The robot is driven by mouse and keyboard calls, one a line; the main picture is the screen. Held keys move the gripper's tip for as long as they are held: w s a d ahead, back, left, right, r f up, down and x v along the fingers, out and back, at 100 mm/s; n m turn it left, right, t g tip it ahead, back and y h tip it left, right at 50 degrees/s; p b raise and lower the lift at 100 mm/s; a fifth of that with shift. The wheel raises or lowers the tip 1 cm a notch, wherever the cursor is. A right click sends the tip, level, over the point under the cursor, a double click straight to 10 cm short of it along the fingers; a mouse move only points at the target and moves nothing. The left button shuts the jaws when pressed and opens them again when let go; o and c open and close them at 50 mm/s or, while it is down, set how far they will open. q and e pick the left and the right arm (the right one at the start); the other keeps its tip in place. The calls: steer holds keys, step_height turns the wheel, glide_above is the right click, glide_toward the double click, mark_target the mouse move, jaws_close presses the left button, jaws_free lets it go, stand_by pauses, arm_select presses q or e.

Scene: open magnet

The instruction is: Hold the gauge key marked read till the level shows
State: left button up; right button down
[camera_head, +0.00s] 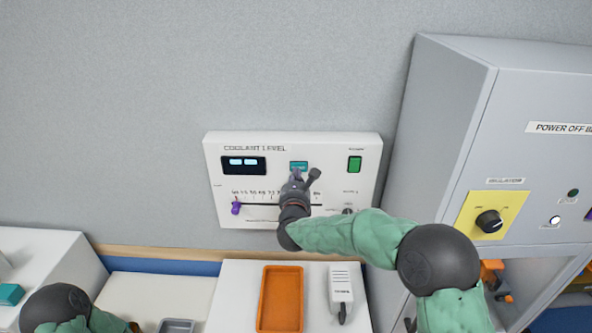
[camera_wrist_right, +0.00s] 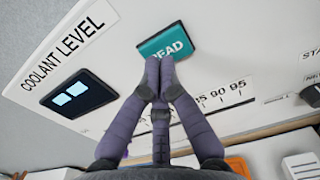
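The white coolant level panel (camera_head: 290,225) is on the grey wall. Its teal key marked READ (camera_wrist_right: 165,42) is at the upper middle; in the head view the key (camera_head: 299,166) shows just above my right gripper. My right gripper (camera_wrist_right: 159,66) is shut and empty, its fingertips together over the key's lower edge. I cannot tell whether they touch or press it. The dark level display (camera_wrist_right: 78,94) shows two pale lit blocks and no readable number; it also shows in the head view (camera_head: 243,165). My left gripper is out of view.
A scale with a purple slider knob (camera_head: 236,208) runs below the key. A green switch or lamp (camera_head: 355,164) is at the panel's upper right. An orange tray (camera_head: 265,300) and a white handheld device (camera_head: 341,285) lie below. A grey cabinet (camera_head: 445,110) stands right.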

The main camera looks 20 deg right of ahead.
steer(key=shift+w+d, duration=0.15)
steer(key=shift+w, duration=0.5)
